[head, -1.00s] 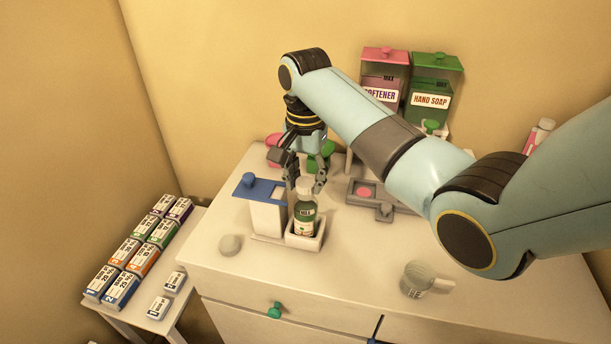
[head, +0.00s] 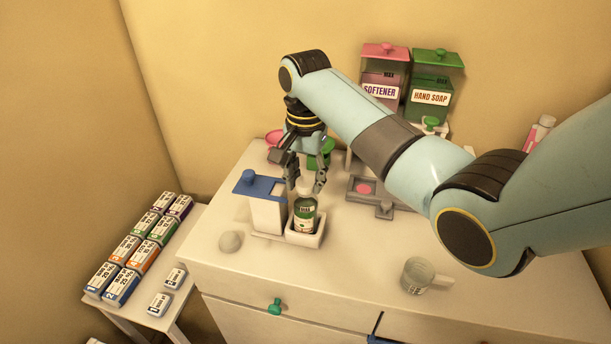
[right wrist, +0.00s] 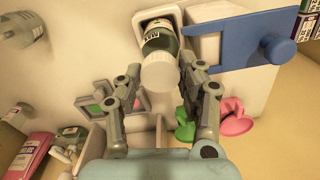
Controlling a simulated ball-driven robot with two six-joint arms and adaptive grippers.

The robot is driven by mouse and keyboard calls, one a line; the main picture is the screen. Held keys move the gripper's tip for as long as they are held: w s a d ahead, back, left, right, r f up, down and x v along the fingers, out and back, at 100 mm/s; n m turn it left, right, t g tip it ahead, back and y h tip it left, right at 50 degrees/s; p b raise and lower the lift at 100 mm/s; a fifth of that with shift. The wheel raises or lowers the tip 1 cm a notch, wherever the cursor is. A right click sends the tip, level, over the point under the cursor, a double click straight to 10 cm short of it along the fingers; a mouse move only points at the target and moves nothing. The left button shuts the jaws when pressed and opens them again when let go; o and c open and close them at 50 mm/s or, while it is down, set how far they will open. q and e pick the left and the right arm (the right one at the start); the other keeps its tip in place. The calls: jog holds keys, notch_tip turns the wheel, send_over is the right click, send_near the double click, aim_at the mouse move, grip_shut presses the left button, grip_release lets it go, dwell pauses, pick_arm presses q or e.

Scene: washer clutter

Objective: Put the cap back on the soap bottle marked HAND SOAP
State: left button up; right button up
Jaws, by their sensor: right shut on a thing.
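A small bottle (head: 304,214) with green contents and a pale label stands upright in a white tray (head: 291,242); its label is too small to read surely. It also shows in the right wrist view (right wrist: 160,40). A white cap (right wrist: 160,72) is at the bottle's mouth; I cannot tell whether it is fully seated. My right gripper (head: 306,184) comes down from above, its fingers on either side of the cap, shut on it. The right wrist view shows both fingers (right wrist: 160,78) flanking the cap. My left gripper is out of view.
A white container with a blue lid (head: 258,184) stands close left of the bottle. Behind are SOFTENER (head: 381,92) and green HAND SOAP (head: 430,98) dispensers. The front middle is clear.

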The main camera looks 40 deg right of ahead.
jog(key=shift+f, duration=0.15)
dwell(0.5)
jog(key=o, duration=1.2)
jog(key=shift+r, duration=3.5)
